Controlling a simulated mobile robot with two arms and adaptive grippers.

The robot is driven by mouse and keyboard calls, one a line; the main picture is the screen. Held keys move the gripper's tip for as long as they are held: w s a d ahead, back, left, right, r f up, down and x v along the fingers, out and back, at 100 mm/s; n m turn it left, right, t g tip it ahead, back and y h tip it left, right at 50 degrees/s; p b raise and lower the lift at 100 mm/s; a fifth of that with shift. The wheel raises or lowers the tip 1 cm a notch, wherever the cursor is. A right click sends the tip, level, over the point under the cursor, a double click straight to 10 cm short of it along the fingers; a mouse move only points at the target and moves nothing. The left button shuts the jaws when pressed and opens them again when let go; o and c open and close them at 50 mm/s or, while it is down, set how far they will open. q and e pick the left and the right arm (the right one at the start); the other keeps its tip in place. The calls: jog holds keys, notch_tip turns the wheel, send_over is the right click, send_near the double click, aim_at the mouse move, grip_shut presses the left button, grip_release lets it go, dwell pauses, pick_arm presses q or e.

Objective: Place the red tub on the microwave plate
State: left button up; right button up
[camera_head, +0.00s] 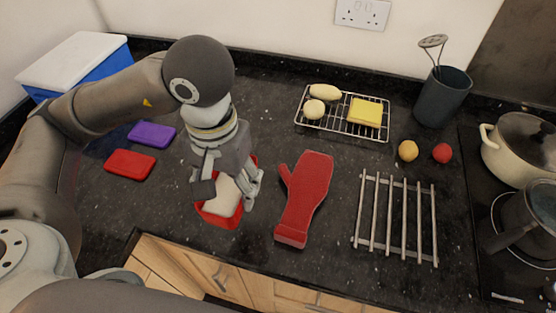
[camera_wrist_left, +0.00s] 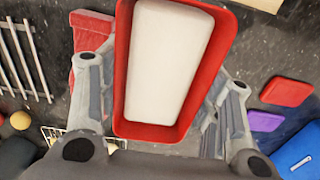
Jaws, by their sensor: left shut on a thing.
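The red tub (camera_head: 221,218) is a small rectangular open container with a white inside or filling. It is at the front of the dark counter, between the fingers of my left gripper (camera_head: 228,188). In the left wrist view the red tub (camera_wrist_left: 203,70) fills the space between the two grey fingers of the left gripper (camera_wrist_left: 160,88), which is shut on it. I cannot tell whether the tub touches the counter. The fingers partly hide it in the head view. No microwave or microwave plate shows. My right gripper is not in view.
A red oven mitt (camera_head: 305,194) lies just right of the tub, then a metal trivet (camera_head: 398,220). A wire rack (camera_head: 335,122) holds food behind. Red (camera_head: 130,165) and purple (camera_head: 152,134) flat pieces and a blue box (camera_head: 88,78) are left. Pots (camera_head: 515,160) stand right.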

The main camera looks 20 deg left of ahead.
pick_arm(q)
jog(key=shift+w+a+f, duration=0.15)
jog(key=shift+w+a, duration=0.05)
jog(key=shift+w, duration=0.15)
jog(key=w+a+f+p, duration=0.1)
jog(key=w+f, duration=0.2)
jog(key=w, duration=0.1)
jog(key=w+a+f+p, duration=0.1)
jog(key=w+a+f, duration=0.1)
jog(key=w+f, duration=0.1)
jog(key=w+a+f+p, duration=0.1)
jog(key=w+f+p, duration=0.1)
jog(key=w, duration=0.3)
jog(key=shift+a+f, duration=0.4)
jog(key=shift+f, duration=0.2)
jog(key=shift+f+p, duration=0.3)
jog(key=shift+f, duration=0.1)
jog(key=shift+f+p, duration=0.6)
jog(key=shift+f, duration=0.7)
jog(key=shift+w+f, duration=0.1)
